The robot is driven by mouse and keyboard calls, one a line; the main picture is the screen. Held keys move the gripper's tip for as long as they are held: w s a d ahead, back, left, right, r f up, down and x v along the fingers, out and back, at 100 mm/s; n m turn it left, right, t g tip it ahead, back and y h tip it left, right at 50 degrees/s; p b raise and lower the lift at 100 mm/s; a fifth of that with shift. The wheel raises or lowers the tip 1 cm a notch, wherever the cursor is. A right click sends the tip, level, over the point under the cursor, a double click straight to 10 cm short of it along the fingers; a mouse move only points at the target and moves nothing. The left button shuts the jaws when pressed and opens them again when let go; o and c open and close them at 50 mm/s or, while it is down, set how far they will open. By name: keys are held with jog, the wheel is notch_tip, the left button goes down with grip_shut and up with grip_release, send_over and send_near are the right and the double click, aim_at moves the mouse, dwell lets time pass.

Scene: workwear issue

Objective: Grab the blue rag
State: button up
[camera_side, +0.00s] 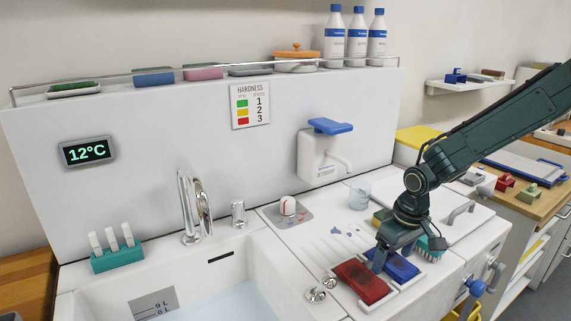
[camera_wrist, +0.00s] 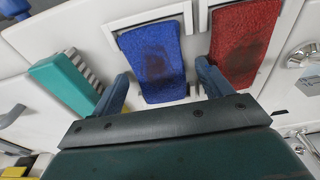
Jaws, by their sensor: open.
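The blue rag (camera_side: 404,266) hangs or lies on a white holder at the right of the sink, beside a red rag (camera_side: 361,283). In the wrist view the blue rag (camera_wrist: 150,42) has a dark stain and sits ahead of my gripper (camera_wrist: 163,82). The jaws are open, one finger near each side of the blue rag's near end. The right finger is at the gap between the blue rag and the red rag (camera_wrist: 243,45). In the side view my gripper (camera_side: 388,258) is low over the blue rag and hides part of it. I cannot tell whether it touches.
A teal brush (camera_side: 432,247) lies close to the right of the blue rag; in the wrist view it (camera_wrist: 65,85) is left of the left finger. A clear cup (camera_side: 360,195) stands behind. The sink basin (camera_side: 215,275) is at the left, with small metal knobs (camera_side: 316,294) near the red rag.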

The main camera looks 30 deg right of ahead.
aim_at(393, 260)
jog(key=shift+c, duration=0.5)
jog(key=c, duration=1)
jog(key=shift+r, duration=0.1)
notch_tip(393, 260, up, 20)
jog(key=shift+f, duration=0.1)
dwell(0.4)
